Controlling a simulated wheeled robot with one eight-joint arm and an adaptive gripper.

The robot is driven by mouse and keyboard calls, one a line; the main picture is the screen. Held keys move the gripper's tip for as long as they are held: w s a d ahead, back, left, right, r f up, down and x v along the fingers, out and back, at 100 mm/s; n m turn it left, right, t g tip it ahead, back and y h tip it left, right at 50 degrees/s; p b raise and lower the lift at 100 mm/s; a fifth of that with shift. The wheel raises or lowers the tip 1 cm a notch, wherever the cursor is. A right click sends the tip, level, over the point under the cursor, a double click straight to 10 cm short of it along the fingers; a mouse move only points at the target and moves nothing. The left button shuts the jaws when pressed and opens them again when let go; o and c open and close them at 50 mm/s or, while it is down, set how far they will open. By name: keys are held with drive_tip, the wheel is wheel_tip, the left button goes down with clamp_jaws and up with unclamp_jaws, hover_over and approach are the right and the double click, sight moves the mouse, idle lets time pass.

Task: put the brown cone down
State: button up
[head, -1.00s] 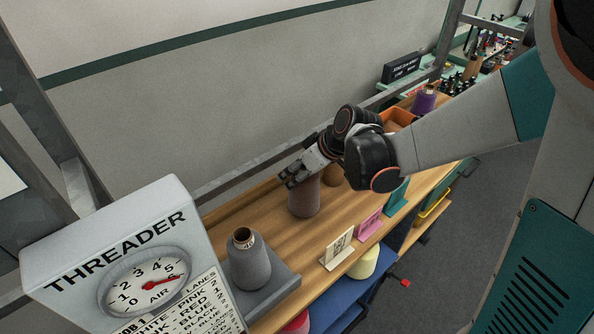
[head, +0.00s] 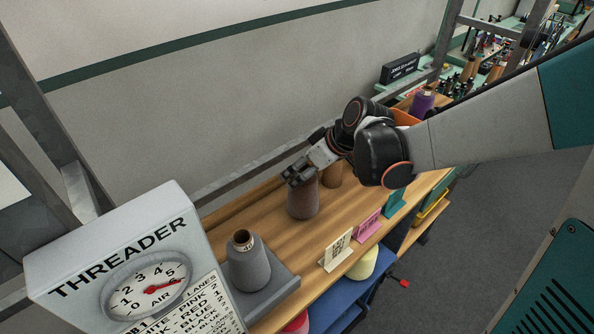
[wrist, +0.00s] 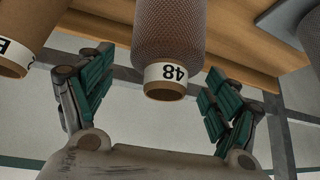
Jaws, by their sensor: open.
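The brown cone (head: 303,200) stands upright on the wooden bench top (head: 270,215). It also shows in the wrist view (wrist: 170,35), with a white "48" label near its tip. My gripper (head: 298,174) is at the top of the cone. In the wrist view my gripper (wrist: 160,95) is open, its green-padded fingers spread on either side of the cone's tip with gaps on both sides.
Another brown cone (head: 331,174) stands just behind; its labelled tip (wrist: 15,55) shows in the wrist view. A grey cone (head: 248,262) sits on a grey pad beside the threader box (head: 120,260). Cards (head: 337,249) line the front edge.

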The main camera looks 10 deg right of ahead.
drive_tip(key=p+v, duration=0.1)
drive_tip(key=v, duration=0.6)
drive_tip(key=shift+s+r, duration=0.15)
drive_tip(key=shift+s, duration=0.1)
drive_tip(key=s+d+r+m+t+h, duration=0.1)
drive_tip(key=s+d+m, duration=0.3)
drive_tip(key=s, duration=0.4)
drive_tip(key=s+d+r+m+t+h, duration=0.1)
drive_tip(key=s+d+r+m+h, duration=0.2)
drive_tip(key=s, duration=0.6)
drive_tip(key=shift+d+r+m+t+h, duration=0.3)
drive_tip(key=shift+d+m+h, duration=0.35)
drive_tip(key=shift+m, duration=0.15)
